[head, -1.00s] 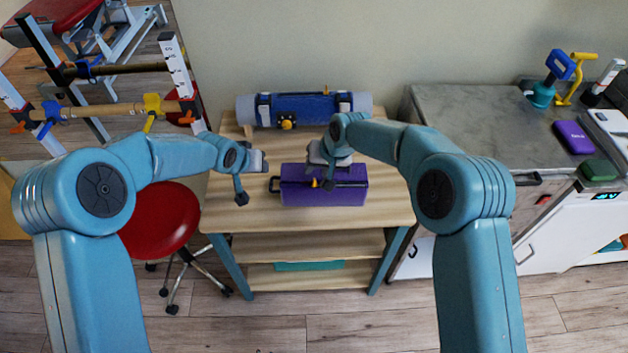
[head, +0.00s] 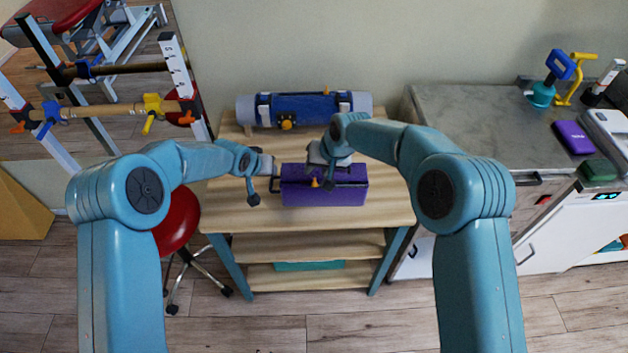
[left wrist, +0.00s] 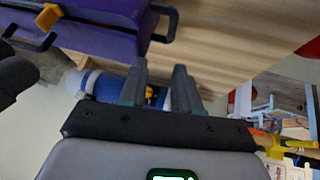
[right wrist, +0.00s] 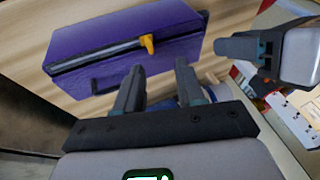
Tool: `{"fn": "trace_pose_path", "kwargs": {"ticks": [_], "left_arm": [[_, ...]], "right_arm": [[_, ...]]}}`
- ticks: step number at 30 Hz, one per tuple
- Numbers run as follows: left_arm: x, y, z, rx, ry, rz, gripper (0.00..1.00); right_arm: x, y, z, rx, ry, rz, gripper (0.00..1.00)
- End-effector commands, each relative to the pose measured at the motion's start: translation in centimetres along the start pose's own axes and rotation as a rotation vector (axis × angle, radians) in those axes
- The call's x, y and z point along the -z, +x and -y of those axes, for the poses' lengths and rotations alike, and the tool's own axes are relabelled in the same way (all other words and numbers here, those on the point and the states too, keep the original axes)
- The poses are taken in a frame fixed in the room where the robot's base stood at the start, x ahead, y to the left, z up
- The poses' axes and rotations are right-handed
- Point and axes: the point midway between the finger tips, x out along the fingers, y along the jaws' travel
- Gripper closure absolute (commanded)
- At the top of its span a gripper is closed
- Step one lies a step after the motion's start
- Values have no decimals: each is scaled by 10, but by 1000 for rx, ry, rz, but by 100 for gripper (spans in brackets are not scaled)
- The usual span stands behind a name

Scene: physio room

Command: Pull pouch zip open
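A purple pouch (head: 345,192) sits on the wooden table, with a dark zip line along it. Its orange zip pull (head: 315,182) also shows near the middle of the zip in the right wrist view (right wrist: 148,43). A black handle loop (left wrist: 165,22) sticks out from the pouch's end. My left gripper (head: 272,165) is open and empty beside that handle, apart from it; its fingers show spread in the left wrist view (left wrist: 160,74). My right gripper (head: 317,153) is above the pouch's back edge. Its fingers (right wrist: 158,76) are open and empty, short of the zip pull.
A blue and grey roll (head: 310,107) lies at the table's back against the wall. A red stool (head: 176,222) stands left of the table (head: 300,219), and a grey-topped cabinet (head: 460,130) stands right. The table's front strip is clear.

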Motion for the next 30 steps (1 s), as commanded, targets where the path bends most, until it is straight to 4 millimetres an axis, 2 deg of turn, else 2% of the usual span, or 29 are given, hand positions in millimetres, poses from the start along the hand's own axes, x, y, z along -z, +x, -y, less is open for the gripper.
{"fn": "trace_pose_path", "kwargs": {"ticks": [30], "left_arm": [[0, 0, 0, 0, 0, 0, 68]], "right_arm": [[-15, 45, -14, 0, 0, 0, 62]]}}
